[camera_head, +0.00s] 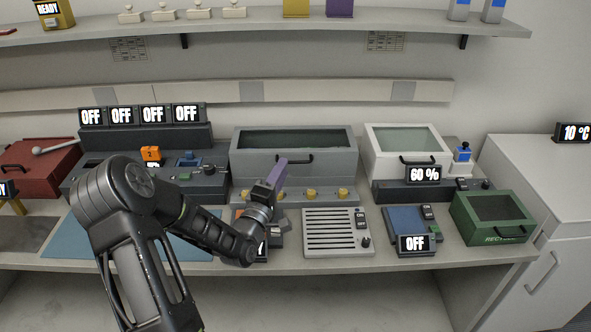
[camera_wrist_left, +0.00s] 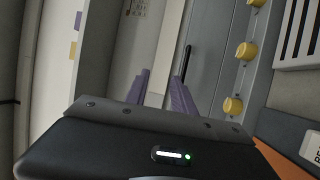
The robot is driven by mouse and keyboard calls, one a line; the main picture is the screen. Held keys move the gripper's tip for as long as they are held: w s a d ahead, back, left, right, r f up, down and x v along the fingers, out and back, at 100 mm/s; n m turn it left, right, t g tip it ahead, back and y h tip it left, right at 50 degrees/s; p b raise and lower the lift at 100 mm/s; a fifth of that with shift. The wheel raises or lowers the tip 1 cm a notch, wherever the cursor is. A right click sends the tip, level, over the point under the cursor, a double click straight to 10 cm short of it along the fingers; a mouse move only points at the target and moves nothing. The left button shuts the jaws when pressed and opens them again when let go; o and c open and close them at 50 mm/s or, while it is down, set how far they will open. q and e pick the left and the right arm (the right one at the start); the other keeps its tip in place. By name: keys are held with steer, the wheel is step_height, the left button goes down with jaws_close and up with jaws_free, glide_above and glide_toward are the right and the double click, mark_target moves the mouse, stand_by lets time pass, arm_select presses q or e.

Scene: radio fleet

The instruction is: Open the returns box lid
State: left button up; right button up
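A green box (camera_head: 495,216) with a dark top panel, a front handle and partly readable lettering starting "RE" stands at the right end of the bench. It may be the returns box; its lid looks shut. My left gripper (camera_head: 279,172) is far to its left, in front of a grey box. Its two purple fingers (camera_wrist_left: 162,88) stand apart with nothing between them in the left wrist view. A dark handle (camera_wrist_left: 187,60) shows beyond the fingertips. My right gripper is in neither view.
The grey windowed box (camera_head: 295,162) with a black handle and yellow knobs stands behind my gripper. A white windowed box (camera_head: 408,145), a vented panel (camera_head: 336,240) and a blue-topped device (camera_head: 405,222) lie towards the green box. A red box (camera_head: 40,165) is far left.

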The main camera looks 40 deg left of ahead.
mark_target(292, 166)
arm_select(q)
steer(key=f+b, duration=0.2)
steer(key=f, duration=0.1)
steer(key=f+b, duration=0.2)
steer(key=shift+w, duration=0.25)
steer(key=p+x, duration=0.1)
steer(key=x, duration=0.7)
steer(key=shift+p, duration=0.4)
steer(key=shift+s, duration=0.1)
steer(key=shift+c, duration=0.4)
jaws_close()
